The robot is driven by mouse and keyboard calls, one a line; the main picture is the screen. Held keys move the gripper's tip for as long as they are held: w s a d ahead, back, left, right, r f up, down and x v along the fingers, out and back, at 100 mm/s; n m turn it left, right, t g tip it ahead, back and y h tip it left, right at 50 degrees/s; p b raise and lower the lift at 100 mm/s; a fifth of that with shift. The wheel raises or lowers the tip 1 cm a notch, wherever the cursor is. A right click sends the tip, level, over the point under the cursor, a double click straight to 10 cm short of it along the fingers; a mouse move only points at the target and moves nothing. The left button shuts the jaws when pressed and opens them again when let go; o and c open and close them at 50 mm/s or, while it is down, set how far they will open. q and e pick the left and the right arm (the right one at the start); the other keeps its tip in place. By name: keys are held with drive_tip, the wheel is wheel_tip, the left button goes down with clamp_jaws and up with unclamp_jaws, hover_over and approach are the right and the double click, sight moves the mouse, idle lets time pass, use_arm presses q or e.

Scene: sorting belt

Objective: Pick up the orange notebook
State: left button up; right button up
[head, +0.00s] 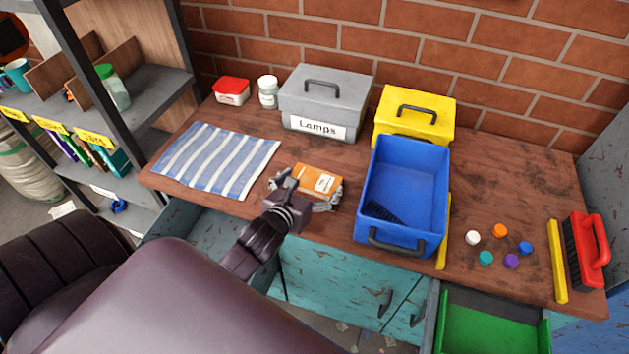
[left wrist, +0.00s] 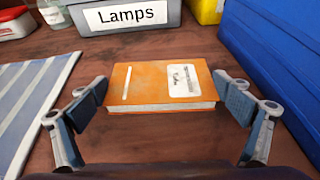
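The orange notebook (head: 318,180) lies flat on the wooden bench, between the striped cloth and the blue bin, in the head view. In the left wrist view the orange notebook (left wrist: 160,86) has a white label on its cover and its page edge faces me. My left gripper (head: 307,197) is open at the notebook's near side. In the left wrist view the left gripper's fingers (left wrist: 166,105) stand wide apart, one on each side of the notebook, with gaps to it. My right gripper is not in view.
The blue bin (head: 405,185) stands close to the right of the notebook. A striped cloth (head: 217,160) lies to the left. A grey box labelled Lamps (head: 325,100) and a yellow box (head: 414,115) stand behind. Colored caps and a red brush (head: 588,250) lie far right.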

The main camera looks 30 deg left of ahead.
use_arm(q)
drive_tip(key=shift+c, duration=1.3)
drive_tip(key=shift+r, duration=0.1)
